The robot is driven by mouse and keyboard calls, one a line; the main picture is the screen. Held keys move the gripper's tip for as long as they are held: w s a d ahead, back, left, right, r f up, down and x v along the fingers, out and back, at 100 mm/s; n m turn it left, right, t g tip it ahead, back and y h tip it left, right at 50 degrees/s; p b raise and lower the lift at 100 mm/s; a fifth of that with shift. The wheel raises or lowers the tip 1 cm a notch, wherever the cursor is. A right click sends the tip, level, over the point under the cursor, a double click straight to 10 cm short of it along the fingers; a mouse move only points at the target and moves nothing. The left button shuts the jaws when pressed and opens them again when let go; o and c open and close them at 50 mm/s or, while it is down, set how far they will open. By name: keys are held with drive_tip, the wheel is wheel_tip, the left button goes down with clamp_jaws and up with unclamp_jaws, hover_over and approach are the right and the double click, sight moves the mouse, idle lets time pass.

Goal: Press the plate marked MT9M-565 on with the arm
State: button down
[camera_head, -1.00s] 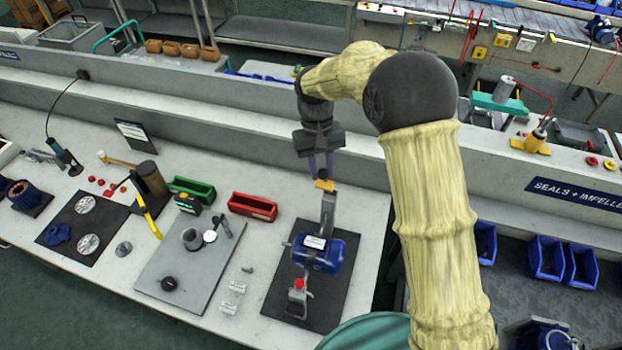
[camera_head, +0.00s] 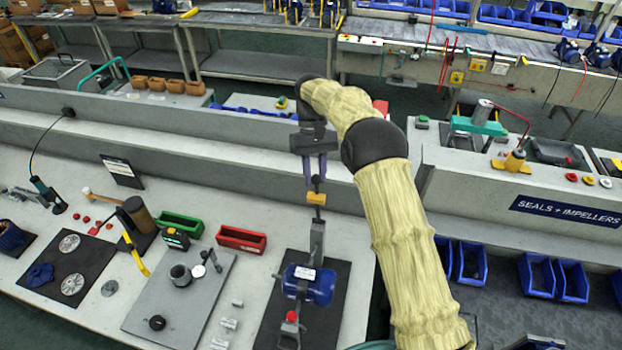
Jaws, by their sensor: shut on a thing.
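A blue pump or motor body (camera_head: 320,287) lies in a metal fixture on a black mat (camera_head: 343,300). A small pale plate (camera_head: 305,272) sits on its top; its marking is too small to read. The fixture's grey metal arm (camera_head: 317,240) stands roughly upright behind the body, with a yellow piece (camera_head: 316,198) and a dark tip above it. My gripper (camera_head: 316,182) points down at that tip and is shut on it. The fingers hide part of the tip. A red knob (camera_head: 292,316) is at the fixture's front.
A red bin (camera_head: 241,240) and a green bin (camera_head: 181,225) stand to the left. A grey board (camera_head: 205,290) carries a dark cup and a gauge. A low wall (camera_head: 240,163) runs behind the bench. Blue bins (camera_head: 536,277) are at the right.

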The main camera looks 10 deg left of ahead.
drive_tip(key=shift+w+d+f, duration=0.3)
drive_tip(key=shift+w+f, duration=0.05)
drive_tip(key=shift+w, duration=0.05)
drive_tip(key=shift+w+r, duration=0.1)
drive_tip(key=c, duration=1.4)
unclamp_jaws()
drive_tip(key=shift+c, duration=0.2)
drive_tip(key=shift+o, duration=1.4)
drive_tip(key=shift+w+g, duration=0.3)
drive_tip(key=shift+a, duration=0.1)
drive_tip(key=shift+s, duration=0.15)
